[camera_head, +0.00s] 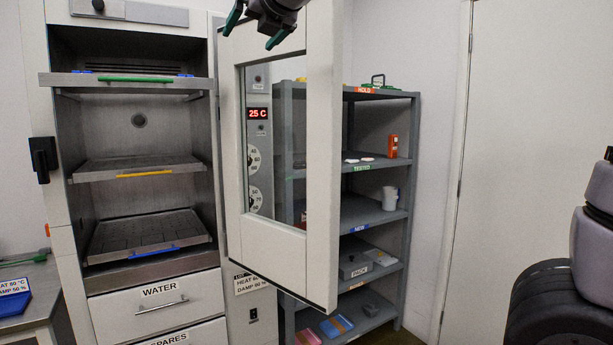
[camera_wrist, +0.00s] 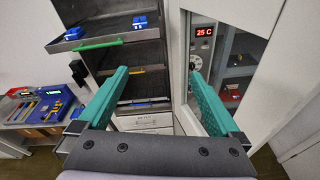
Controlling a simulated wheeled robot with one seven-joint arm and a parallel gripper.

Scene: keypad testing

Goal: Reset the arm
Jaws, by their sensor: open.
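My gripper (camera_head: 258,24) is at the top of the head view, in front of the upper part of the open chamber door (camera_head: 322,150). In the wrist view my gripper (camera_wrist: 160,95) shows two teal fingers spread wide apart with nothing between them. The test chamber (camera_head: 140,190) stands open behind, with several pull-out shelves. The top shelf has a green handle (camera_head: 135,80), the middle a yellow one (camera_head: 145,174), the lower a blue one (camera_head: 153,252). Two blue items (camera_wrist: 74,33) sit on the top shelf in the wrist view. A red display (camera_head: 258,114) reads 25 C.
A grey shelf rack (camera_head: 412,170) stands behind the door with labelled shelves and an orange-red item (camera_head: 392,146). The WATER drawer (camera_head: 160,300) is shut. A side bench (camera_wrist: 30,125) with a blue tray of parts is at the left. The door juts outward.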

